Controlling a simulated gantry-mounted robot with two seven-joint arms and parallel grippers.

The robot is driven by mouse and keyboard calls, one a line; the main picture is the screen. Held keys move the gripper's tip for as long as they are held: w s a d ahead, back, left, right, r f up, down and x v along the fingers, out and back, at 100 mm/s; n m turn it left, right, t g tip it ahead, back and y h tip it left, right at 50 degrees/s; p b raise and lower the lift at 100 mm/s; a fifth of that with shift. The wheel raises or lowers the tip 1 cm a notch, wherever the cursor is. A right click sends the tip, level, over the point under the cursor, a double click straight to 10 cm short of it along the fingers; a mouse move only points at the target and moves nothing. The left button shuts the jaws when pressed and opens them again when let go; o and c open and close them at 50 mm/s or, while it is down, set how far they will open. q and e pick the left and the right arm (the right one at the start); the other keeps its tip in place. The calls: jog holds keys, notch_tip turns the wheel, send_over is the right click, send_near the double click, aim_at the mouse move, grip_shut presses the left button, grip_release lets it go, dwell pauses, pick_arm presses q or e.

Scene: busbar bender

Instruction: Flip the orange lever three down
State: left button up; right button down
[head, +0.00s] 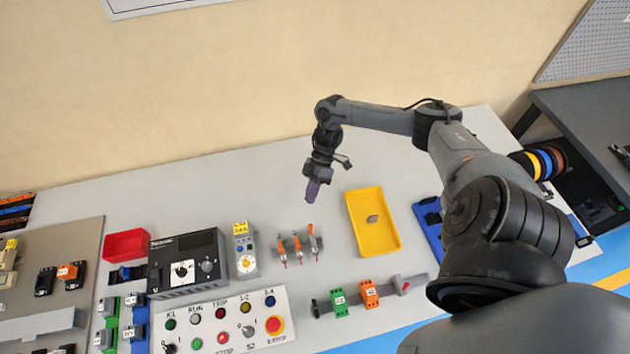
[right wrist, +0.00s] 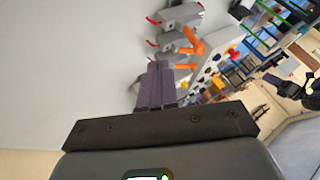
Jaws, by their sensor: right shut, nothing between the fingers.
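Three small lever units stand in a row on the grey table in the head view: a left one (head: 281,250), a middle one (head: 297,248) and a right one (head: 314,242). They have orange parts and red tips. In the right wrist view, orange levers (right wrist: 193,40) show beside grey bodies (right wrist: 180,15), just beyond my fingers. Lever numbers are not readable. My right gripper (head: 312,190) is shut and empty, pointing down above and behind the row, apart from it in the head view. Its dark purple fingers (right wrist: 155,85) partly cover the nearest unit in the wrist view. My left gripper is not in view.
A yellow tray (head: 391,245) with a grey piece lies right of the levers. The table behind the levers is clear.

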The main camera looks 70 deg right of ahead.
aim_at(311, 230)
jog(key=s+a+f+p, duration=0.2)
jog(key=a+p, duration=0.1)
jog(key=a, duration=0.2)
jog(key=shift+s+a, duration=0.15)
dwell(0.4)
